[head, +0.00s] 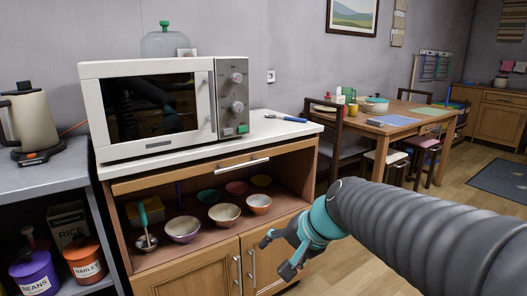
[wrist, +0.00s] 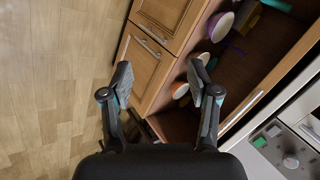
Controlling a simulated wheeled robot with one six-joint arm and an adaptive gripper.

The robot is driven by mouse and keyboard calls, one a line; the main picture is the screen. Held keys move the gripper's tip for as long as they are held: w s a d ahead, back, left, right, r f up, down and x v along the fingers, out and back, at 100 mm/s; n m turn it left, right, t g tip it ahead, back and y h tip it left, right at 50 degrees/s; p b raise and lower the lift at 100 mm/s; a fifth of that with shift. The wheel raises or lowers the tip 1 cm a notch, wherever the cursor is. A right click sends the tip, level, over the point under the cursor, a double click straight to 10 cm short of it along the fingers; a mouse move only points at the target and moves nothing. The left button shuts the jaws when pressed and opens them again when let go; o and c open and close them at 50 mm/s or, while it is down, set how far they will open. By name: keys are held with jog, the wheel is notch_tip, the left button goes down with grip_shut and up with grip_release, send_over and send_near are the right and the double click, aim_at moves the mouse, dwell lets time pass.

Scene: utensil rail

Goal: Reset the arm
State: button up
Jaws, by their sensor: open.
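My gripper (head: 277,256) is at the end of my grey arm, which reaches in from the lower right in the head view. It is in front of the wooden cabinet doors (head: 261,262), below the shelf opening. In the wrist view my gripper (wrist: 158,76) has its two dark fingers spread wide apart. Nothing is between them. The cabinet doors (wrist: 145,61) show beyond the fingers, and the wooden floor fills the left. I cannot tell how far the fingertips are from the doors.
Several bowls (head: 225,214) and a ladle (head: 146,243) are on the open shelf. A microwave (head: 148,107) and a blue-handled utensil (head: 286,118) are on the white top. A grey counter (head: 45,171) with a kettle (head: 33,118) is at left. A dining table (head: 398,122) stands behind right.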

jog(key=s+d+f+n+h, duration=0.1)
jog(key=s+d+n+h, duration=0.1)
jog(key=s+d, duration=0.4)
jog(key=s+d+f+n+h, duration=0.2)
jog(key=s+d, duration=0.4)
jog(key=s, duration=0.4)
jog(key=shift+d+f+n+t+h, duration=0.15)
jog(key=shift+f+n+t+h, duration=0.15)
jog(key=shift+n+h, duration=0.35)
dwell(0.5)
